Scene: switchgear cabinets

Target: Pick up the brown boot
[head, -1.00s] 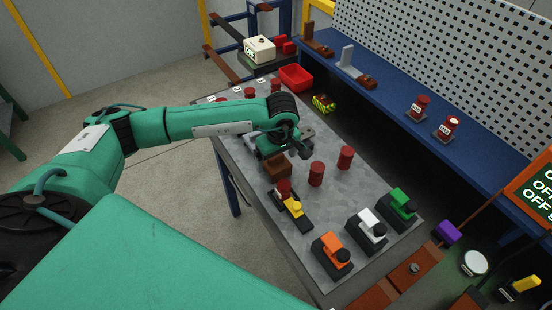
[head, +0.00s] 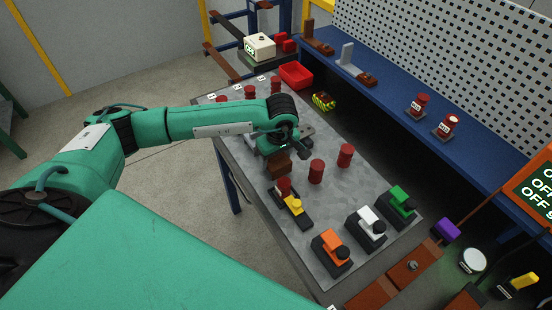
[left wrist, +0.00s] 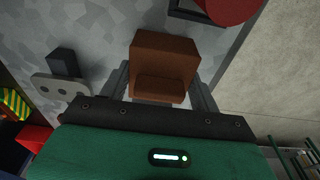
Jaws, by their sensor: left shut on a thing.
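The brown boot (head: 280,166) is a blocky brown piece at the left edge of the grey table, under my left gripper (head: 277,158). In the left wrist view the boot (left wrist: 165,66) sits between the two fingers of the left gripper (left wrist: 165,88), which are shut on its sides. The head view does not clearly show whether the boot touches the table. The arm hides part of the boot's top. My right gripper is not in view.
Near the boot stand a red cylinder on a black base with a yellow piece (head: 294,206) and two red cylinders (head: 316,172) (head: 345,155). Orange (head: 331,250), white (head: 367,227) and green (head: 398,204) pieces stand at the near end. A red bin (head: 296,76) is at the far end.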

